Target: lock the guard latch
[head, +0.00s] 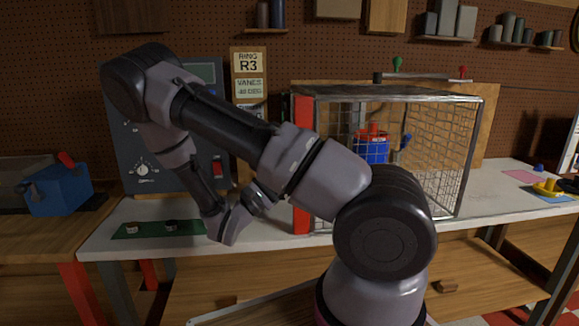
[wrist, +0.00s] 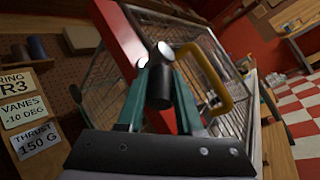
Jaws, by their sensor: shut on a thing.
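The wire-mesh guard cage (head: 388,95) stands on the white bench with a red post (head: 302,165) at its left front edge. In the wrist view the red post (wrist: 128,40) runs down behind my gripper (wrist: 161,78). My gripper's teal fingers are shut on a dark cylindrical latch handle (wrist: 159,94) with a silver round end beside the post. A yellow pull handle (wrist: 214,75) is on the mesh just right of the fingers. In the head view my arm hides the fingers and latch.
A blue and red rotor unit (head: 371,149) is inside the cage. A grey control panel (head: 190,150) and sign cards (head: 249,63) stand left of it. A blue toolbox (head: 60,190) is farther left.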

